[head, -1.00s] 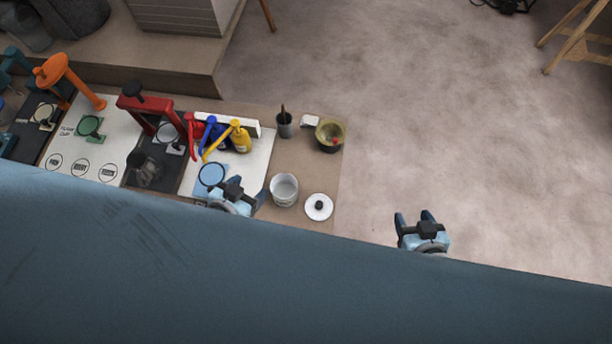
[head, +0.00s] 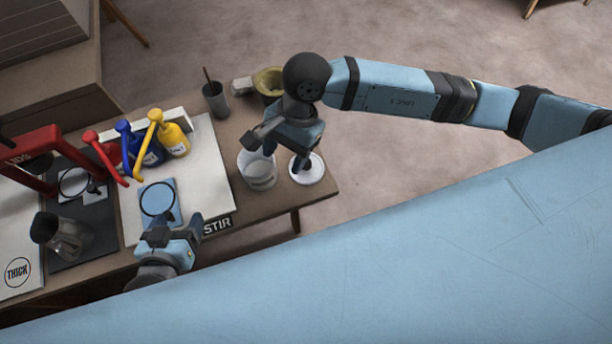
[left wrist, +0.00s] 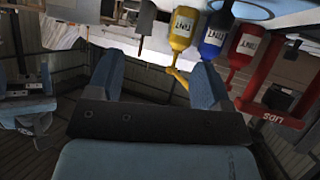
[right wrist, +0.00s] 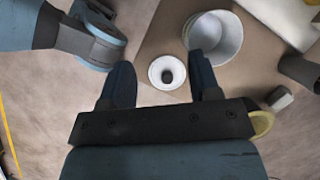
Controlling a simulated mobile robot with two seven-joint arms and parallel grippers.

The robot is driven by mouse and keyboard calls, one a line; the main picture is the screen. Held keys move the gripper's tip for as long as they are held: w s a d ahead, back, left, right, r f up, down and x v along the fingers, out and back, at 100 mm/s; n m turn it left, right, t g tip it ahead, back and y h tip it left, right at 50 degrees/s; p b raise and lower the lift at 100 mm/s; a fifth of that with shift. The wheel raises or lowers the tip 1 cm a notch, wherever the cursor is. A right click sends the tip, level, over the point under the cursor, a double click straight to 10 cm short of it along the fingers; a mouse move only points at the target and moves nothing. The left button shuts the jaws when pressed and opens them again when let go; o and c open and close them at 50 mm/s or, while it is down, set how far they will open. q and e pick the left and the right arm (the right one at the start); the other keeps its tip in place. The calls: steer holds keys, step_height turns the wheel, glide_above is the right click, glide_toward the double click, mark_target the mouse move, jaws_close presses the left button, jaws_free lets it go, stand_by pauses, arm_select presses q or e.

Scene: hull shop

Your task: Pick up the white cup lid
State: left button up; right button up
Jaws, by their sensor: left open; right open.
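The white cup lid (head: 313,172) is a round disc on the table near its right end, partly hidden in the head view by my right gripper (head: 299,158). In the right wrist view the lid (right wrist: 157,66) shows whole, with a dark knob in its middle. It lies below and between the fingers of my right gripper (right wrist: 162,72), which is open and empty. My left gripper (head: 180,220) is open and empty near the table's front edge, by a blue square. The white cup (head: 257,171) stands open just left of the lid; it also shows in the right wrist view (right wrist: 222,42).
Behind the cup stand a grey pot with a stick (head: 215,99), a small white block (head: 242,86) and a yellowish bowl (head: 268,80). Red, blue and yellow bottles (head: 175,140) stand left of them. A metal jug (head: 66,238) and red stand (head: 30,147) are further left.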

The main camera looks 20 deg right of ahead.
steer(key=w+d+f+n+t+h+b, duration=0.2)
steer(key=w+d+f+h, duration=0.15)
steer(key=w+d, duration=0.2)
glide_above(307, 163)
steer(key=shift+t+h, duration=0.25)
steer(key=shift+t, duration=0.05)
steer(key=f, duration=0.6)
steer(key=shift+w+d+b, duration=0.25)
steer(key=shift+w+b, duration=0.05)
steer(key=shift+w, duration=0.05)
steer(key=shift+s+a+f+b, duration=0.15)
steer(key=shift+f+b, duration=0.2)
steer(key=shift+f, duration=1.25)
steer(key=shift+s+a+f+b, duration=0.15)
steer(key=shift+f+b, duration=0.15)
steer(key=shift+f, duration=1.3)
steer(key=shift+w, duration=0.1)
steer(key=c, duration=1)
